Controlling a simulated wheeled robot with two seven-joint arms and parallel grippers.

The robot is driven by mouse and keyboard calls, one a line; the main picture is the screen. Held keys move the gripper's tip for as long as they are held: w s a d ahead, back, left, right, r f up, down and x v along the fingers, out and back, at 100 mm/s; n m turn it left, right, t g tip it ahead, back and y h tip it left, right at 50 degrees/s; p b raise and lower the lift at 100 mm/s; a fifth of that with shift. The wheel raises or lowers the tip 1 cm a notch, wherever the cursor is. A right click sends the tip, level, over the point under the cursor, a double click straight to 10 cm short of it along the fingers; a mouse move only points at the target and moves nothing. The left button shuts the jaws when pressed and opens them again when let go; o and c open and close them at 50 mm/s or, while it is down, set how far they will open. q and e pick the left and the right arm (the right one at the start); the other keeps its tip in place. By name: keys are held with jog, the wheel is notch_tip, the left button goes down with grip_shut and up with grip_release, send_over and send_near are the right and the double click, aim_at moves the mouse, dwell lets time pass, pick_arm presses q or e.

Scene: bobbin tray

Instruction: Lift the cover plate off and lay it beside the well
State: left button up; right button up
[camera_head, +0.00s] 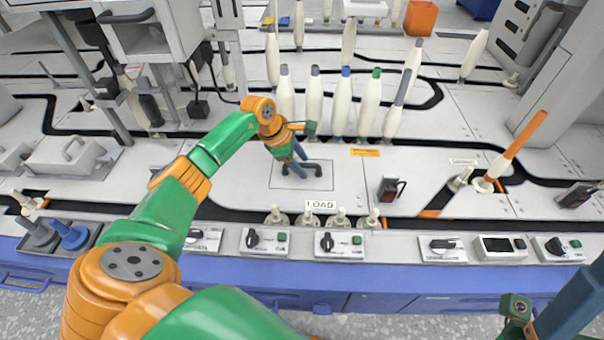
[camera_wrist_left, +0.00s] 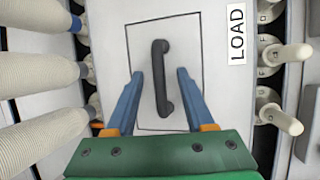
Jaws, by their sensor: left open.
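The cover plate (camera_head: 322,184) is a pale rectangle with a thin dark outline, flush in the grey table top; it also shows in the left wrist view (camera_wrist_left: 184,42). A dark bar handle (camera_wrist_left: 162,78) stands on its middle. My left gripper (camera_head: 301,168) is open over the plate. In the left wrist view its two blue fingers (camera_wrist_left: 158,86) are on either side of the handle, with gaps between. I cannot tell their exact height. Part of my right gripper (camera_head: 572,302) shows at the lower right; its jaws are not clear. The well is not visible.
Several white bobbins (camera_head: 341,103) stand behind the plate. A LOAD label (camera_head: 320,205) and several short pegs (camera_head: 307,218) are in front, with switch boxes (camera_head: 265,241) nearer the edge. Bare table (camera_head: 235,185) lies left of the plate. A small dark box (camera_head: 389,189) stands to the right.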

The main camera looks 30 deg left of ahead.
pick_arm(q)
grip_shut()
dwell(1.4)
